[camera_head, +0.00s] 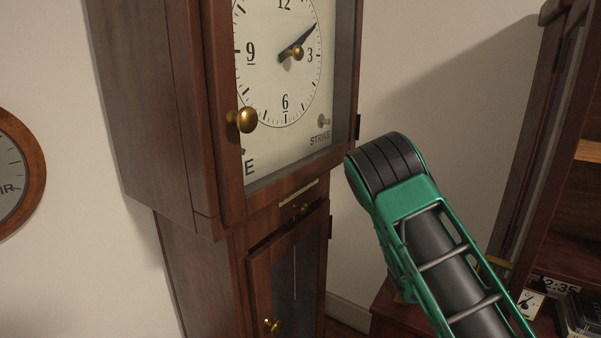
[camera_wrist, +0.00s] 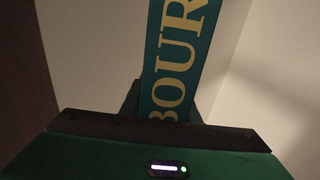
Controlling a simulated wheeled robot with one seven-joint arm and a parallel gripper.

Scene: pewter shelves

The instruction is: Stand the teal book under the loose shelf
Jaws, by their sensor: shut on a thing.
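The teal book (camera_wrist: 180,60) fills the upper middle of the wrist view, with large cream letters along its spine. My gripper (camera_wrist: 164,112) is shut on it, with dark fingers at the sides of its lower part. The book's far end runs out of the top of the view. In the head view my green arm hides or leaves out the gripper and book. A dark wooden shelf unit stands at the right edge of the head view, with a lighter brown shelf board (camera_head: 588,151) in it. I cannot tell whether this board is the loose shelf.
A tall wooden clock (camera_head: 222,200) with a glazed door and brass knobs stands left of my arm, close by. A round wall clock (camera_head: 33,165) is at the left edge. Small items, including a white dial (camera_head: 530,302), sit low at the right. Pale wall shows behind.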

